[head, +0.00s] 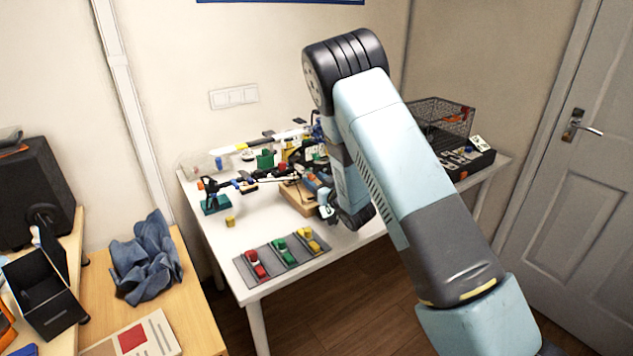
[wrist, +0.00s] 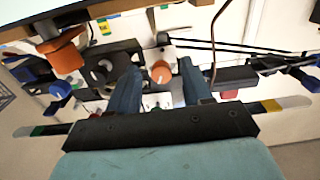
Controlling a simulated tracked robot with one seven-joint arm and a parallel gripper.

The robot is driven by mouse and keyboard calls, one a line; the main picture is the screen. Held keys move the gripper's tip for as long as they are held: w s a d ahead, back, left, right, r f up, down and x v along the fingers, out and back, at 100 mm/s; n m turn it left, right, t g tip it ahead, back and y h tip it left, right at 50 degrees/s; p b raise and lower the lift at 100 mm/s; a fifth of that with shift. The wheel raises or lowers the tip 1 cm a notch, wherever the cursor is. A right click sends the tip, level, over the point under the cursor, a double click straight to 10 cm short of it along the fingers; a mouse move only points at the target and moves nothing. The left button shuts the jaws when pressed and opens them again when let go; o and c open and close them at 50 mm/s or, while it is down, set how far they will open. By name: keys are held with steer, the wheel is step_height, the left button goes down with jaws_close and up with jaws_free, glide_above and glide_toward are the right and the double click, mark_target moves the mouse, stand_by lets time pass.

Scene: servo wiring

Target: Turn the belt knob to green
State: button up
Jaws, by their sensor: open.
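My gripper (wrist: 160,90) is open in the wrist view, with its two blue fingers apart. A small round knob-like part (wrist: 160,72), orange with a white side, shows between and a little beyond the fingertips; I cannot tell whether they touch it. A larger orange knob-like part (wrist: 62,50) is at the upper left, outside the fingers. I cannot tell for certain which of them is the belt knob, and no green mark beside either is clear. In the head view my gripper (head: 326,208) is low over the table by a wooden block (head: 298,200), partly hidden by my arm.
The white table (head: 262,218) holds a crowded rig of rods and coloured parts. A wire basket (head: 440,118) stands at the back right. A yellow cube (head: 230,221) is at the left.

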steer(key=shift+w+a, duration=0.15)
steer(key=shift+w, duration=0.05)
steer(key=shift+c, duration=0.5)
jaws_close()
